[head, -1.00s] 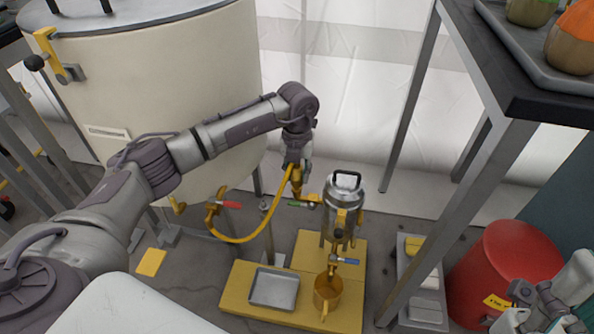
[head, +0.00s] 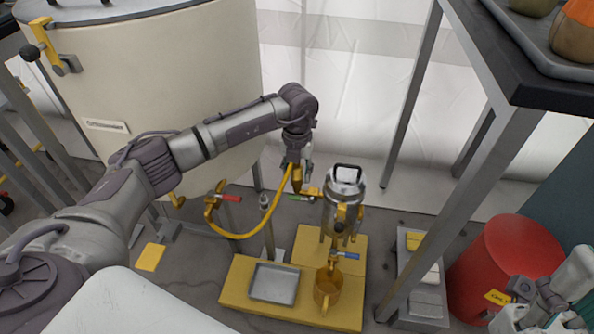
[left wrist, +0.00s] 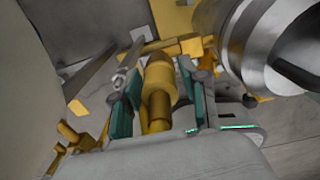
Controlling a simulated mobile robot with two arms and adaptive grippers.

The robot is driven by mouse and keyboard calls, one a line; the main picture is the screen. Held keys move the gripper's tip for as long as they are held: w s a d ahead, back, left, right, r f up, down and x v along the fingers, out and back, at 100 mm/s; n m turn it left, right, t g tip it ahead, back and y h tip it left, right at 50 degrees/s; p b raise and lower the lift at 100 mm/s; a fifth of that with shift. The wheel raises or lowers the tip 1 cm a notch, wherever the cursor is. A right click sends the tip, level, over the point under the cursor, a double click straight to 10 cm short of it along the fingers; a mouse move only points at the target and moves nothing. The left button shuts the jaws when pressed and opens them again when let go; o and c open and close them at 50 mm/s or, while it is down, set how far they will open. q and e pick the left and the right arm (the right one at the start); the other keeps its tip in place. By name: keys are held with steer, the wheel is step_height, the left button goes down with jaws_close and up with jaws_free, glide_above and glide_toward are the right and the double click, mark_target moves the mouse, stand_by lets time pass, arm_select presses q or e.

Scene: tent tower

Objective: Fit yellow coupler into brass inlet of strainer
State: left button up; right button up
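The yellow coupler (head: 297,181) is on the end of a yellow hose (head: 272,222) and points down. It also shows between the fingers in the left wrist view (left wrist: 159,78). My left gripper (head: 296,164) is shut on it and holds it up. The metal strainer (head: 342,207) stands just right of it, with its brass inlet (head: 311,191) reaching left toward the coupler. The inlet also shows beyond the coupler in the left wrist view (left wrist: 188,46). I cannot tell whether coupler and inlet touch. My right gripper (head: 533,305) is at the lower right, its fingers unclear.
A large cream tank (head: 190,90) stands behind my left arm. A dark table (head: 520,85) and a red bin (head: 505,265) are at the right.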

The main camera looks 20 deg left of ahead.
arm_select(q)
steer(key=shift+o, duration=1)
steer(key=shift+r, duration=0.1)
step_height(320, 180, up, 12)
steer(key=shift+f, duration=0.1)
